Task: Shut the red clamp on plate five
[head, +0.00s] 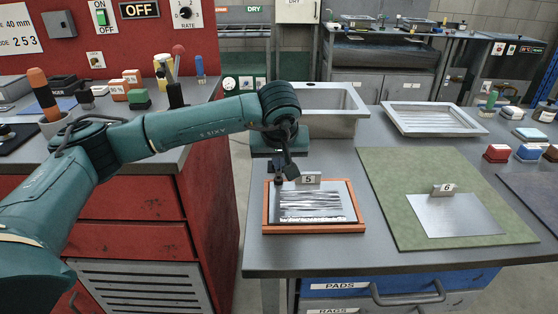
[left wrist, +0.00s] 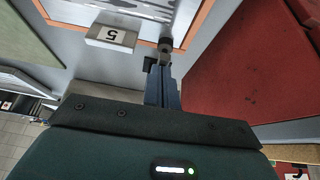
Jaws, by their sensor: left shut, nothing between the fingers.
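Plate five (head: 310,205) is a silvery streaked plate in an orange frame (head: 362,222) on the grey counter. Its number block "5" (head: 308,179) stands at the back edge and also shows in the left wrist view (left wrist: 111,36). My left gripper (head: 278,181) is shut and empty, pointing down at the frame's back left corner, left of the block. In the left wrist view, a small dark round knob (left wrist: 165,43) sits just beyond the fingertips (left wrist: 162,62). I cannot make out a red clamp; the gripper covers that corner in the head view. My right gripper is not in view.
A metal sink (head: 335,97) is behind the arm. Plate six (head: 455,215) lies on a green mat (head: 400,190) to the right, with a metal tray (head: 432,119) behind it. Red and blue blocks stand far right. A red cabinet (head: 212,150) rises to the left.

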